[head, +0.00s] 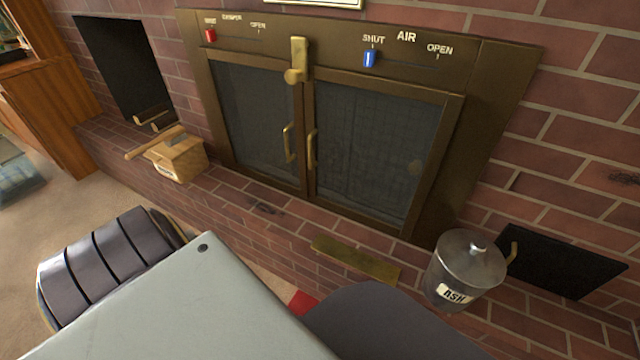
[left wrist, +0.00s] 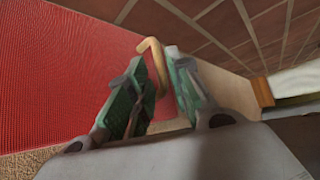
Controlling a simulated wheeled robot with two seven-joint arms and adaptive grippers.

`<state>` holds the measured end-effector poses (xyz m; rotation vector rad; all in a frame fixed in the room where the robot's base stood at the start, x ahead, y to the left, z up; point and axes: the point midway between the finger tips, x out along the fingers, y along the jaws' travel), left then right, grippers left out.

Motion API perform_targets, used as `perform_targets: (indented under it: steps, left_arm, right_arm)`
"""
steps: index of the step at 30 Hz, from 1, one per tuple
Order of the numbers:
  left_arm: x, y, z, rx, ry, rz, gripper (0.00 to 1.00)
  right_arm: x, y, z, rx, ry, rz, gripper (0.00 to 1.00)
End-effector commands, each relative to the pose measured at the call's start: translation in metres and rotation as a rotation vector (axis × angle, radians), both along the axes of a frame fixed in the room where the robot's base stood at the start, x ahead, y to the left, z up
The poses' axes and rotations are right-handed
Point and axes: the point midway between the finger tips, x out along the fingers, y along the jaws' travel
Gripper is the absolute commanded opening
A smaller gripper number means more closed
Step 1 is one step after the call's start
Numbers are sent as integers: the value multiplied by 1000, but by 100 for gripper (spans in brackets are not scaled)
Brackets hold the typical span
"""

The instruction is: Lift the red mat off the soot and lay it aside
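A small piece of the red mat (head: 302,302) shows in the head view, below the brick hearth; my own arm parts hide the rest. In the left wrist view the red mat (left wrist: 60,75) fills the left side as a ribbed surface. A tan bent loop or handle (left wrist: 153,58) stands at its right edge, between or just beyond my left fingertips; I cannot tell whether they touch it. My left gripper (left wrist: 155,75) has its green-padded fingers apart. It is hidden in the head view. My right gripper is not in view. No soot is visible.
The fireplace doors (head: 300,150) are shut behind the brick hearth. A metal ash can (head: 467,265) stands at the right, and a wooden box (head: 178,158) at the left. A brass strip (head: 355,262) lies along the hearth front. Bare carpet (head: 60,215) shows at the left.

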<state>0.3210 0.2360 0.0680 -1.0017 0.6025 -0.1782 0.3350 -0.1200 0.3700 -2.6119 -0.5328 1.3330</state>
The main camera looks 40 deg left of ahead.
Motion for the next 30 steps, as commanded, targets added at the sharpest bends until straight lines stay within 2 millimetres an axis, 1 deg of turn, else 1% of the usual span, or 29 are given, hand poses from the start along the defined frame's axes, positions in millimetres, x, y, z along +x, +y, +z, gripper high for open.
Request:
perform_targets:
  steps: [1,6,12,27,28,30]
  left_arm:
    - [4,-2,-4,0,0,0,21]
    - [16,-8,-10,-1,0,-1,21]
    - [25,-11,-13,1,0,0,21]
    - [25,-12,-13,1,0,0,21]
    - [25,-12,-13,1,0,0,19]
    - [25,-12,-13,1,0,0,10]
  right_arm:
    - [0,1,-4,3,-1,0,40]
    - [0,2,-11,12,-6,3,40]
    - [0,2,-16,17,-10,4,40]
    - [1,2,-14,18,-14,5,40]
    - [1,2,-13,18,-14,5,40]
    - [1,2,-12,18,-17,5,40]
